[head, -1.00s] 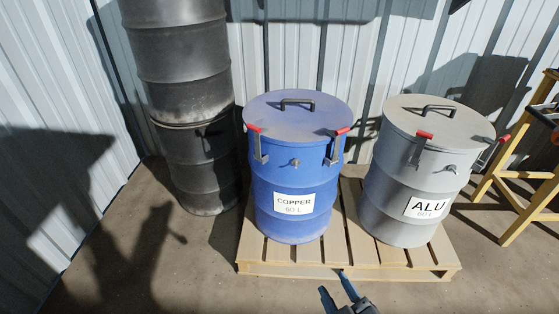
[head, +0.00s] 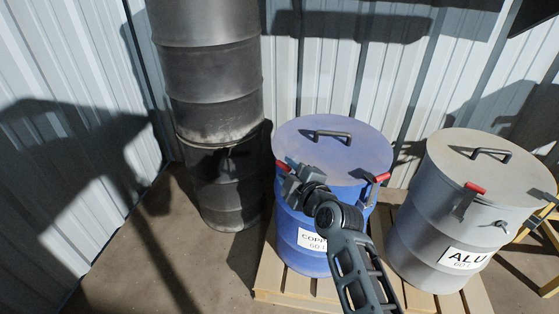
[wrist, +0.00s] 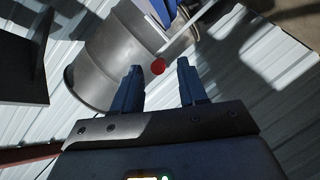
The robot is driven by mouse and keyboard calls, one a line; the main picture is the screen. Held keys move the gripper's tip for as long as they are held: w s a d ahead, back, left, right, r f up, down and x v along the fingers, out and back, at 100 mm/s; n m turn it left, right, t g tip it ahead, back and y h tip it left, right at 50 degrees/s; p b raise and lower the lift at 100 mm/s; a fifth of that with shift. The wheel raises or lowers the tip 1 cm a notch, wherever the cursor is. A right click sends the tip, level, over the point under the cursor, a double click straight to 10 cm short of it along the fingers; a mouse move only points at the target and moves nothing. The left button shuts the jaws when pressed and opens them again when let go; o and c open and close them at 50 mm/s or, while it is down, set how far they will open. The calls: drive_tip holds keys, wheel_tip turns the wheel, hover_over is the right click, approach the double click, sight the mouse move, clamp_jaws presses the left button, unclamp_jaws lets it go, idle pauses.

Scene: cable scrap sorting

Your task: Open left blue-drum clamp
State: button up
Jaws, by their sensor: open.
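The blue drum (head: 300,262) labelled COPPER stands on a pallet with its lid (head: 350,160) on. The red tip of its left clamp (head: 282,165) shows at the lid's left rim; the clamp's lower part is hidden behind my gripper. My gripper (head: 291,181) is open at that clamp. In the wrist view, the red clamp tip (wrist: 158,66) appears between the two fingertips (wrist: 160,70), with a gap on each side. I cannot tell how deep it sits between them. The right clamp (head: 378,179) of the blue drum has a red tip too.
A grey ALU drum (head: 425,235) with its own red-tipped clamp (head: 473,188) stands to the right on the same pallet (head: 315,293). Dark stacked drums (head: 215,95) stand close on the left, before a corrugated wall (head: 320,60). The floor at lower left is clear.

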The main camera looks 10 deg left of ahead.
sight(280, 162)
drive_tip(key=shift+b+x, duration=0.55)
drive_tip(key=shift+x, duration=2.25)
drive_tip(key=shift+c, duration=0.2)
clamp_jaws()
drive_tip(key=shift+d, duration=0.1)
